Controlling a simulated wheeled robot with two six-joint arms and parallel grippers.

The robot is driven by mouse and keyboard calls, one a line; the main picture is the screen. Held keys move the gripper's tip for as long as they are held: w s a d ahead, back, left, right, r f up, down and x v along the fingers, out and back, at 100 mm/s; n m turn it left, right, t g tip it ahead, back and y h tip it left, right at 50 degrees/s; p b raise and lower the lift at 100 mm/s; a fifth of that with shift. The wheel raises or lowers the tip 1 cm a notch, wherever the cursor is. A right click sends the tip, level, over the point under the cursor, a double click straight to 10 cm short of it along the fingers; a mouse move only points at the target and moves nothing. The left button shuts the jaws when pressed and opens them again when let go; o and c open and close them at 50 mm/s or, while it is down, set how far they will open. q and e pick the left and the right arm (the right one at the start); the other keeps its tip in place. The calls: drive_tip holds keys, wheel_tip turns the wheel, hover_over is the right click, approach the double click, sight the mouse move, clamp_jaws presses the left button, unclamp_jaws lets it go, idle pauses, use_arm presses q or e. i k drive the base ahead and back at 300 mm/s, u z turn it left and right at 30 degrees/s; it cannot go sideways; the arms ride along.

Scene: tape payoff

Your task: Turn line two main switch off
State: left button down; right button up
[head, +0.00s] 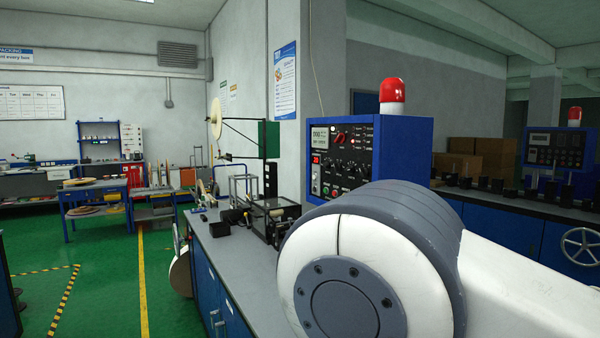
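A blue control box (405,150) with a dark front panel (345,165) stands on the near bench. The panel carries a small display (320,136), red controls (340,137), rows of knobs and coloured buttons. A red beacon (392,92) sits on top. A second blue control box (560,150) with its own beacon (574,114) stands at the right back. I cannot read which box is line two or which control is the main switch. A large link of my own arm hides the lower right of the near box. Neither gripper is in view.
The grey bench (232,262) with blue cabinets holds tape machinery (268,215) left of the near box. Cardboard boxes (465,160) and a handwheel (582,245) are at the right. Green floor (110,260) with a yellow line is open at the left.

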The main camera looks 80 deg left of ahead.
sight(340, 138)
drive_tip(key=u, duration=4)
drive_tip(key=i, duration=4.2)
drive_tip(key=z, duration=0.8)
